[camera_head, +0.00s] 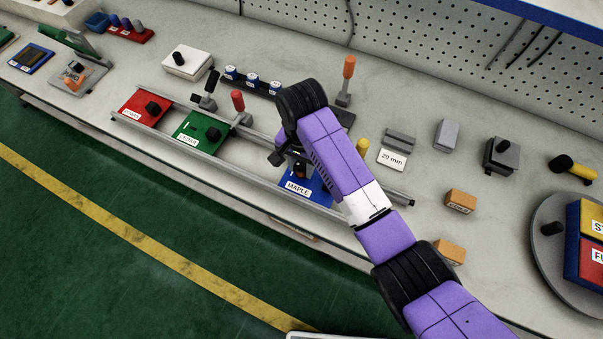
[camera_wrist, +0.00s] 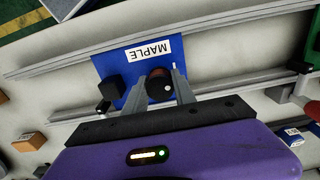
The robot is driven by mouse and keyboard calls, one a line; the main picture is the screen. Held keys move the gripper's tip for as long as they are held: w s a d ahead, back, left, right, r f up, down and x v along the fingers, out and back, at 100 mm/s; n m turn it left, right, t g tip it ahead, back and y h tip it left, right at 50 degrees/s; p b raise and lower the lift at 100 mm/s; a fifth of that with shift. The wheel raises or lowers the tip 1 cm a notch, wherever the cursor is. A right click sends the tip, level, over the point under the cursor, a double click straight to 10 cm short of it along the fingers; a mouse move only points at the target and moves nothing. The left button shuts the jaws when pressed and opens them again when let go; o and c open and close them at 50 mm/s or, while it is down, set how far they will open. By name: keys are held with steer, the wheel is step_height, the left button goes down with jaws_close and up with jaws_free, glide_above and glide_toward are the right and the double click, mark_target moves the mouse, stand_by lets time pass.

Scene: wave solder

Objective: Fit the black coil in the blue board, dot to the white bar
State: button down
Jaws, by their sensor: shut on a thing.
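The blue board (camera_head: 306,191), labelled MAPLE, lies between the rails at the front of the bench. It also shows in the wrist view (camera_wrist: 128,68). My gripper (camera_wrist: 159,86) points down over the board, its fingers shut on the black coil (camera_wrist: 157,78). The coil has a brownish band and a white dot (camera_wrist: 168,88) on its lower right in the wrist view. A thin white bar (camera_wrist: 174,66) shows on the board at the coil's upper right, apart from the dot. I cannot tell whether the coil touches the board. In the head view my arm partly hides the board.
A black block (camera_wrist: 113,82) sits on the board beside my left finger in the wrist view. Metal rails (camera_head: 225,172) run along the board. The green board (camera_head: 203,132) and red board (camera_head: 146,108) lie to the left. A 20 mm card (camera_head: 392,159) stands right.

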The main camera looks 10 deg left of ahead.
mark_target(302, 165)
steer(key=shift+f+b, duration=0.35)
steer(key=shift+f, duration=0.45)
stand_by(0.6)
steer(key=c, duration=0.9)
jaws_free()
steer(key=shift+c, duration=0.2)
steer(key=shift+r, duration=0.1)
step_height(302, 165, up, 8)
steer(key=shift+f+b, duration=0.15)
steer(key=shift+b, duration=0.25)
